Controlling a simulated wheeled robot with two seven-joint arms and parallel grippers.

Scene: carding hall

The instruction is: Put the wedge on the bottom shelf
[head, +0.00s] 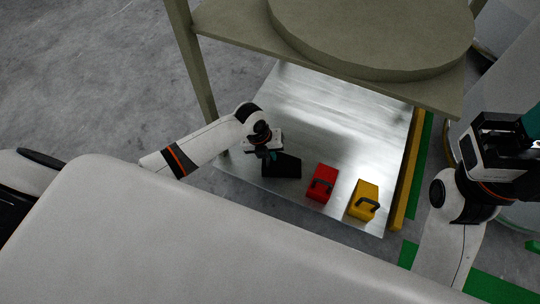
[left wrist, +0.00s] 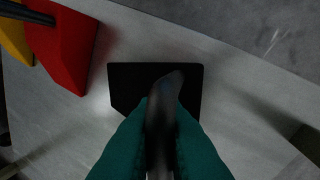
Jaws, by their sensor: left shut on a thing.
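A black wedge (head: 287,167) with a handle is at the left part of the shiny metal bottom shelf (head: 330,110). My left gripper (head: 268,154) is over its left side. In the left wrist view, the teal fingers of the left gripper (left wrist: 162,112) are shut on the dark handle of the black wedge (left wrist: 125,83). The wedge is right over the shelf surface; I cannot tell whether it touches it. My right gripper (head: 520,135) is at the right edge, away from the shelf, its fingertips partly cut off.
A red wedge (head: 318,181) and a yellow wedge (head: 362,196), both with dark handles, stand to the right on the shelf. A round-topped upper board (head: 375,35) overhangs the back of the shelf. A post (head: 192,70) stands at the left. Bare shelf lies behind the wedges.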

